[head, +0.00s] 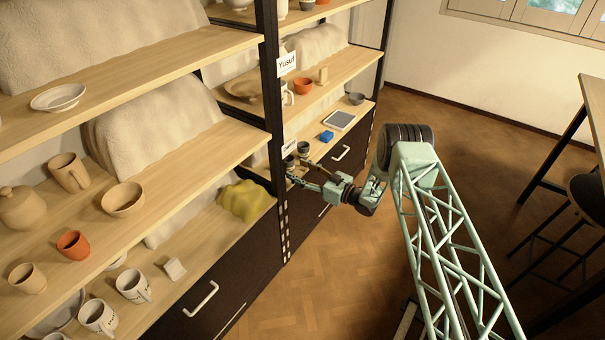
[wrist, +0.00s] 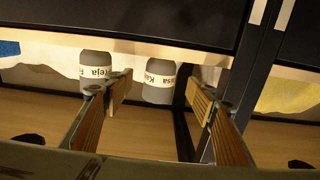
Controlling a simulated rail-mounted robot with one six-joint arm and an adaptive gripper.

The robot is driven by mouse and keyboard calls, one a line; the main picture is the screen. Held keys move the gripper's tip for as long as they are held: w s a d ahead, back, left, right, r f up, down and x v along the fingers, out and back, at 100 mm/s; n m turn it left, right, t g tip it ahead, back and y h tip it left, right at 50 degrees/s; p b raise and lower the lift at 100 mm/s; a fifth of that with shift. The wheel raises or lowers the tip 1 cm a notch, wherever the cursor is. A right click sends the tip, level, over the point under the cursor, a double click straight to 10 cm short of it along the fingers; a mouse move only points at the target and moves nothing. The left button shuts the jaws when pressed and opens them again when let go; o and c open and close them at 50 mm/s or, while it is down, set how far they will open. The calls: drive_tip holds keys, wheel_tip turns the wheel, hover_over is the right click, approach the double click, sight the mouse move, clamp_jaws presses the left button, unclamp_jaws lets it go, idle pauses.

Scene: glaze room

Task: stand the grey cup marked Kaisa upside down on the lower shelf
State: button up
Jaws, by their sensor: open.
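The grey cup marked Kaisa (wrist: 159,88) stands on the lower shelf (wrist: 130,47), seen between and beyond my fingers in the wrist view. It also shows in the head view as the nearer of two small grey cups (head: 289,161). The wrist view appears inverted, with the drawers above the shelf. The cup's far end from the shelf looks rounded; I cannot tell for sure which end is its rim. My gripper (wrist: 158,83) is open, with a finger to each side of the cup and no visible contact. It also shows in the head view (head: 302,170) at the shelf's front.
A second grey cup (wrist: 96,72), its label partly readable, stands close beside Kaisa. A black upright post (wrist: 262,62) is on the other side. A blue block (head: 326,136) and a tablet-like slab (head: 340,120) lie farther along the shelf; a yellow cloth (head: 246,199) lies left of the post.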

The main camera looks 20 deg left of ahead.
sight(293, 164)
drive_tip(key=shift+b+x, duration=1.15)
drive_tip(key=shift+x, duration=1.45)
drive_tip(key=shift+c, duration=0.7)
drive_tip(key=c, duration=0.9)
drive_tip(key=shift+r, duration=0.2)
drive_tip(key=shift+r+p, duration=0.4)
drive_tip(key=shift+r, duration=0.65)
drive_tip(key=shift+d, duration=0.15)
